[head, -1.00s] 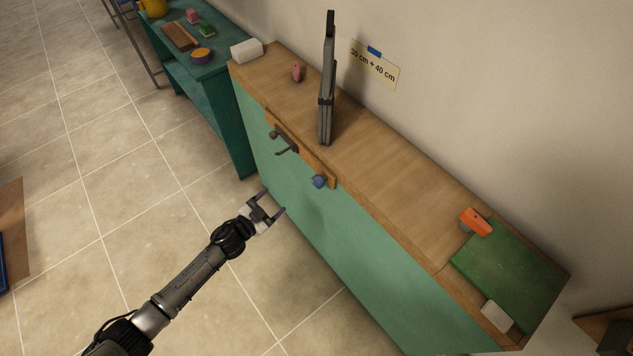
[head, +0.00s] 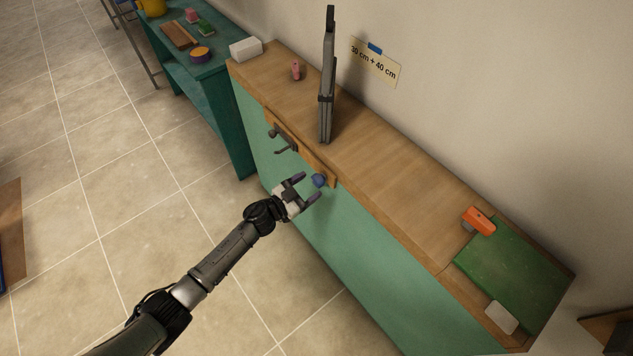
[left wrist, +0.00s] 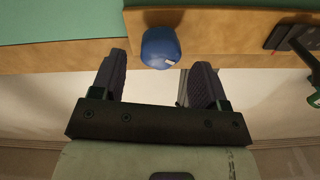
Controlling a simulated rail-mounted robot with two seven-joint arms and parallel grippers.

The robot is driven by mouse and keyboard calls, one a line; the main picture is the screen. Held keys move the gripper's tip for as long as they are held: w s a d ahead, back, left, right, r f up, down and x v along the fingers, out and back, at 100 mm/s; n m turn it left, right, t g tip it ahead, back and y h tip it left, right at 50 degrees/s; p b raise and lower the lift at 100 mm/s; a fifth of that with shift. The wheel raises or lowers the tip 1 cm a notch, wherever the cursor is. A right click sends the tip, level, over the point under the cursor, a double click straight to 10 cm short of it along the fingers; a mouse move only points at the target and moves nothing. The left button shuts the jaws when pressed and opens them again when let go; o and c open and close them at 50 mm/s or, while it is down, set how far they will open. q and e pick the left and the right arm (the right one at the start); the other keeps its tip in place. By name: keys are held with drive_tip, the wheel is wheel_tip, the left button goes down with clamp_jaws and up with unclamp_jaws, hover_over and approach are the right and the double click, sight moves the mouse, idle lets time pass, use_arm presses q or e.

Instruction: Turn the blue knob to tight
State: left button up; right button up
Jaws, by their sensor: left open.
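The blue knob (head: 319,180) sits on a wooden strip on the front of the green-fronted counter. In the left wrist view the knob (left wrist: 161,47) is a rounded blue shape with a small pale mark, in front of the fingers. My left gripper (head: 307,187) is open, with its two fingers spread on either side of the line to the knob. In the left wrist view the open fingertips (left wrist: 158,72) lie just short of the knob, and I see no finger closed on it. My right gripper is not in view.
A dark handle (head: 284,141) is on the same strip, left of the knob. On the wooden counter top (head: 390,190) stand a tall grey-black object (head: 326,90), an orange tool (head: 478,221) and a green board (head: 515,265). The tiled floor in front is open.

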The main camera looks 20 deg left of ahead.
sight(314, 182)
use_arm(q)
drive_tip(key=shift+b+x, duration=0.3)
drive_tip(key=shift+x, duration=1.4)
drive_tip(key=shift+c, duration=0.3)
drive_tip(key=c, duration=0.9)
drive_tip(key=shift+o, duration=0.2)
